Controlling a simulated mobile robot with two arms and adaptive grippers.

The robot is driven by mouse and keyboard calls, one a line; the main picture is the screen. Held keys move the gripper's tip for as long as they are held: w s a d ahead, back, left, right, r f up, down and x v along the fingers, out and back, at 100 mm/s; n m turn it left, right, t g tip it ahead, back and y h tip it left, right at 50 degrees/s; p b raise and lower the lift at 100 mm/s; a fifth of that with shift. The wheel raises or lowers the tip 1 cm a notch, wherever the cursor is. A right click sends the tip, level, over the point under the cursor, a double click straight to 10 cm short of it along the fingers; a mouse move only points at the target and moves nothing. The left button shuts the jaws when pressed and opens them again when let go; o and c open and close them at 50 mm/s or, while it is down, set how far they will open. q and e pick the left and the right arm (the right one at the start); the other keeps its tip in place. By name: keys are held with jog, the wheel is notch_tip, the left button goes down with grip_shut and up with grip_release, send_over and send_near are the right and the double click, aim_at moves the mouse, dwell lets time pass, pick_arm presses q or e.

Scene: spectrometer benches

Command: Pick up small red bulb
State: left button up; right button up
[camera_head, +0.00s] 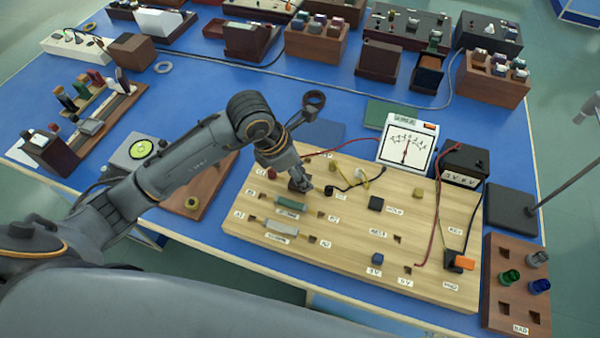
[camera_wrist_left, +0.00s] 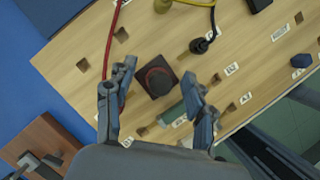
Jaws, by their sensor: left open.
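My left gripper (camera_head: 302,184) is over the back left part of the wooden circuit board (camera_head: 340,245), its fingers pointing down. In the left wrist view, its fingers (camera_wrist_left: 156,76) are open and empty. Between and just beyond them is a dark square block with a dark red round top (camera_wrist_left: 157,80), which looks like the small red bulb in its holder. The fingers appear apart from it on both sides. In the head view the block (camera_head: 296,185) is partly hidden by the gripper. My right gripper is not in view.
A red wire (camera_wrist_left: 112,35) runs close to the left finger. A black plug (camera_wrist_left: 200,45) and a green component (camera_wrist_left: 172,113) are nearby. An analog meter (camera_head: 407,145) and black battery box (camera_head: 462,163) stand behind the board. A brown rack (camera_head: 515,318) stands at the right.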

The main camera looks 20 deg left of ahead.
pick_arm(q)
jog(key=shift+c, duration=0.8)
jog(key=c, duration=0.9)
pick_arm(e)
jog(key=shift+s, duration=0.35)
pick_arm(q)
jog(key=shift+r, duration=0.2)
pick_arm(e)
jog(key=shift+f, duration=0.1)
pick_arm(q)
jog(key=shift+r, duration=0.2)
notch_tip(320, 180, up, 2)
jog(key=shift+w+r+b, duration=0.1)
jog(key=shift+r+b, duration=0.05)
jog(key=shift+b, duration=0.55)
jog(key=shift+s+a+r+b, duration=0.25)
jog(key=shift+s+a+r, duration=1.4)
jog(key=shift+r, duration=0.55)
jog(key=shift+s+a+r+b, duration=0.2)
jog(key=shift+s+a+r, duration=1.3)
jog(key=shift+s+r, duration=0.5)
jog(key=shift+s+a+r+b, duration=0.25)
jog(key=shift+s+a+r, duration=1.3)
jog(key=shift+r, duration=0.8)
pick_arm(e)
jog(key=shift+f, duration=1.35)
